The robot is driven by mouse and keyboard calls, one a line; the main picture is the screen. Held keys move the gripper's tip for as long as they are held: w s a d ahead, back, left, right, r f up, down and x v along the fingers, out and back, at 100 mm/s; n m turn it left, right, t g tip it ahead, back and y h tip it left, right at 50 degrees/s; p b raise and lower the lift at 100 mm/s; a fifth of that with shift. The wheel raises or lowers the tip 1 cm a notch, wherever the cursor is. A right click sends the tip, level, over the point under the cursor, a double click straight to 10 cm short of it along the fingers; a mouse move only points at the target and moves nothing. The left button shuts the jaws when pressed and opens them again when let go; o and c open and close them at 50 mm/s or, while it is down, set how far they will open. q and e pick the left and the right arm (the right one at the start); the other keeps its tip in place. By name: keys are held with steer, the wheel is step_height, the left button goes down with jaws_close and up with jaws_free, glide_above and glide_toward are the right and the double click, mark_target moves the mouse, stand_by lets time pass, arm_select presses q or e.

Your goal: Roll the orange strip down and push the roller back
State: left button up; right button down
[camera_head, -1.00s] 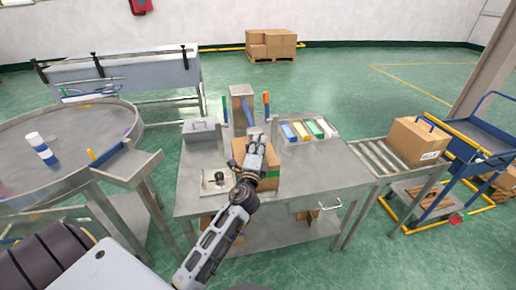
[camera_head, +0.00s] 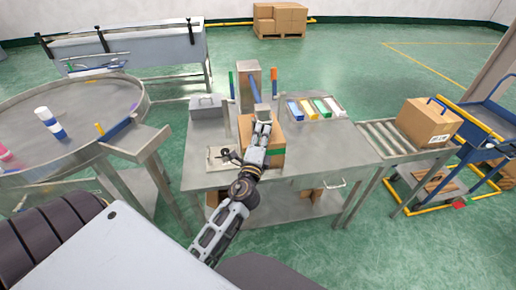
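A short orange piece (camera_head: 274,74) tops a thin blue upright at the back of the steel worktable, and it may be the orange strip. My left gripper (camera_head: 262,112) is over the far part of a cardboard box (camera_head: 275,133) with a green band, just in front of the blue bar. Its fingers are too small to show whether they are open or shut, and contact is unclear. My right gripper is not in view.
A grey box (camera_head: 206,105) stands left on the worktable (camera_head: 330,165), near a green-topped upright (camera_head: 231,85). A tray of coloured packs (camera_head: 316,107) lies right. Beyond are a roller conveyor (camera_head: 386,137), a carton (camera_head: 428,122) and a blue cart. A round table (camera_head: 85,105) stands left.

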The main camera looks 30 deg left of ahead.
arm_select(q)
steer(key=shift+v, duration=2.8)
steer(key=d+f+n+g+h, duration=0.1)
steer(key=d+f+g+h, duration=0.1)
steer(key=f, duration=1)
steer(key=d+f+n+g+h, duration=0.1)
steer(key=d+f+g, duration=0.1)
steer(key=f, duration=1)
steer(key=s+d+f+n+g+h, duration=0.1)
steer(key=s+f+g, duration=0.15)
steer(key=f, duration=0.75)
steer(key=s+d+f+n+g+h, duration=0.15)
steer(key=s+f, duration=0.25)
steer(key=f, duration=0.6)
steer(key=s+f+n+g, duration=0.4)
steer(key=s+f+g, duration=0.1)
steer(key=s+f, duration=1.15)
steer(key=s+a+f+n+g, duration=0.2)
steer(key=s+f, duration=0.3)
steer(key=s, duration=0.4)
steer(key=s+a+f+n+g, duration=0.2)
steer(key=s+f, duration=0.3)
steer(key=s, duration=0.5)
steer(key=shift+a+f+g+h, duration=0.15)
steer(key=shift+a+g+h, duration=0.2)
steer(key=shift+a+g, duration=0.1)
